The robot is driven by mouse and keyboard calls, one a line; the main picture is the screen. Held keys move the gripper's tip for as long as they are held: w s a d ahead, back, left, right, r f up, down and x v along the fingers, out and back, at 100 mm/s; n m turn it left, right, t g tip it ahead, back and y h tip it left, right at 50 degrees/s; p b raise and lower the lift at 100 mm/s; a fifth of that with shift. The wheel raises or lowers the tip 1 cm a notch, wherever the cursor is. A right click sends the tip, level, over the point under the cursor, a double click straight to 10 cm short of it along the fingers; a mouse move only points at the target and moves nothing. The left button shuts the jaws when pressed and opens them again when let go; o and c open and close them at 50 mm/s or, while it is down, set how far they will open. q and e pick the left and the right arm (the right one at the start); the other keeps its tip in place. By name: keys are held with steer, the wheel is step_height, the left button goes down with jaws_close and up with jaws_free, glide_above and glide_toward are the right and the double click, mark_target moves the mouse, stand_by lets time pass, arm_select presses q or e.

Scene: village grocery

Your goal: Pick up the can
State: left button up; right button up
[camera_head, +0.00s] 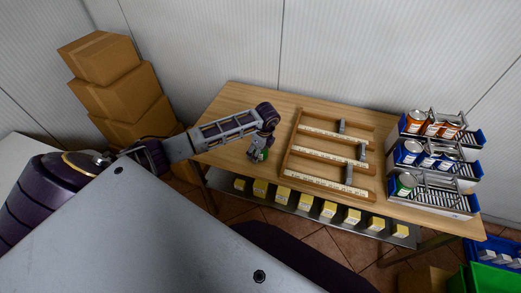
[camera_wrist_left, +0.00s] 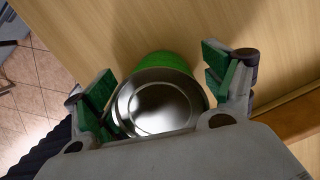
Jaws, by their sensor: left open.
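A green can with a shiny silver lid (camera_wrist_left: 155,103) stands on the wooden table (camera_wrist_left: 140,25) in the left wrist view. My left gripper (camera_wrist_left: 158,88) is open, its green-padded fingers on either side of the can. The left finger looks very close to the can; a gap shows on the right, and I cannot tell whether either touches. In the head view my left gripper (camera_head: 260,152) is low over the table's left part and mostly hides the can. My right gripper is not in view.
A wooden rack with white label strips (camera_head: 326,184) lies right of my left gripper. Tiered metal racks with blue ends (camera_head: 447,203) hold orange, blue and green cans at the table's right. Small yellow boxes (camera_head: 305,202) line a lower shelf. Cardboard boxes (camera_head: 123,90) are stacked at the left.

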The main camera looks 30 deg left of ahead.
arm_select(q)
steer(key=shift+f, duration=0.15)
stand_by(0.3)
steer(key=c, duration=1.3)
steer(key=shift+o, duration=0.2)
step_height(320, 180, up, 9)
steer(key=shift+r+b, duration=0.2)
steer(key=shift+b, duration=0.5)
steer(key=shift+r, duration=0.35)
